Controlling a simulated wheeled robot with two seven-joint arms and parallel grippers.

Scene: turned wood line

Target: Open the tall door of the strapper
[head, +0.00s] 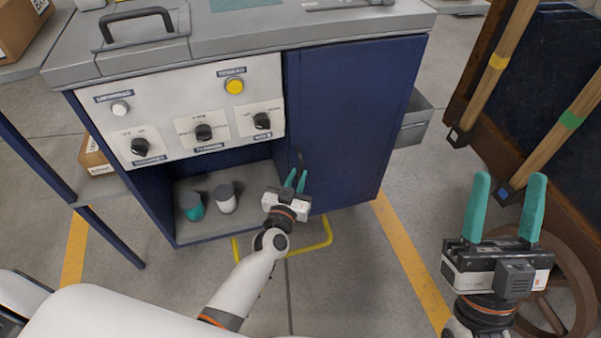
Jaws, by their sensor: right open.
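The strapper is a dark blue cabinet with a grey top (230,45) and a light control panel (185,110). Its tall door (350,120) is the blue panel on the right side of its front, and it looks shut. A dark upright handle (299,157) sits near the door's left edge. My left gripper (297,175) is right at the handle's lower end, its green fingers pointing up to it. The fingers are a small gap apart; I cannot tell whether they hold the handle. My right gripper (508,190) is open and empty at the right, away from the cabinet.
An open bay left of the door holds a green jar (192,206) and a grey-white jar (225,198). Wooden-handled tools (545,145) lean at the right, near a wheel (575,265). A grey bin (414,122) stands behind the door side.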

